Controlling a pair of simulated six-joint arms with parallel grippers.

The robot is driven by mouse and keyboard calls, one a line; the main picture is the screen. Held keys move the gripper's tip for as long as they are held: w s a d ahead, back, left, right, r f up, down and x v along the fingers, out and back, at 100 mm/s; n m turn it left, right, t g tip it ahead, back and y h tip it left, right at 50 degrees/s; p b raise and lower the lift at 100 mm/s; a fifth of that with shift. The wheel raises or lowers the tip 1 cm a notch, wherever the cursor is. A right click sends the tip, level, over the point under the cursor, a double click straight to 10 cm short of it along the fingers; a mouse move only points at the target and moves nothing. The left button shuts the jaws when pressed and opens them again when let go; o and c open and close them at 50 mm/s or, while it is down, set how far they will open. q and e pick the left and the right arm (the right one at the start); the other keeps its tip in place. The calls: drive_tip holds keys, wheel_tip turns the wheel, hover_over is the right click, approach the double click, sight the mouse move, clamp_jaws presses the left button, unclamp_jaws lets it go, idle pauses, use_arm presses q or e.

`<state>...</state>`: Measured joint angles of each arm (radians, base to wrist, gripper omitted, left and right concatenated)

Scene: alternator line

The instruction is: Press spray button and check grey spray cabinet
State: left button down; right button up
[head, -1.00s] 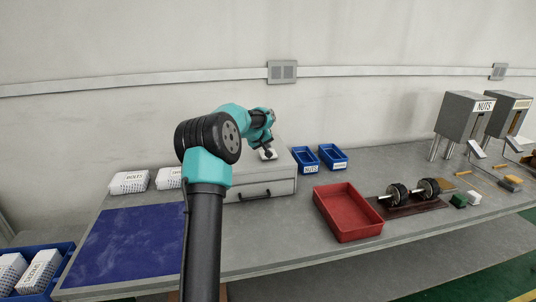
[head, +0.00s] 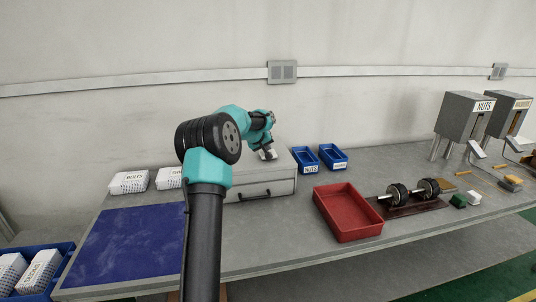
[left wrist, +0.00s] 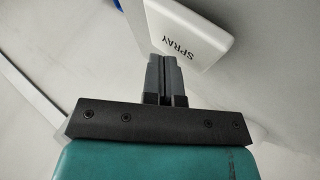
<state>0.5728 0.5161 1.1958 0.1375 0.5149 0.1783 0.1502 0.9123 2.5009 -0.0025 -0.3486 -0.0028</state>
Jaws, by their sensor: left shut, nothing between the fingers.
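The grey spray cabinet (head: 284,188) stands on the bench behind my left arm. Its front has a dark handle (head: 255,195) and looks closed; my arm hides its left part. A small white block (head: 271,155) sits on its top. In the left wrist view a white block marked SPRAY (left wrist: 190,28) lies just beyond the fingertips. My left gripper (head: 265,150) is over the cabinet top at the white block. In the wrist view its fingers (left wrist: 165,60) are shut and empty; I cannot tell whether they touch the block. My right gripper is not in view.
Two small blue bins (head: 305,168) stand right of the cabinet. A red tray (head: 347,238) and a dark stand with metal parts (head: 412,208) lie farther right. A blue mat (head: 130,245) and white boxes (head: 129,182) are on the left. Nuts dispensers (head: 463,122) stand at the far right.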

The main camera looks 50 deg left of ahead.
use_arm(q)
drive_tip(key=shift+f, duration=0.85)
idle(0.9)
drive_tip(key=shift+r, duration=1.25)
drive_tip(key=shift+r, duration=2.55)
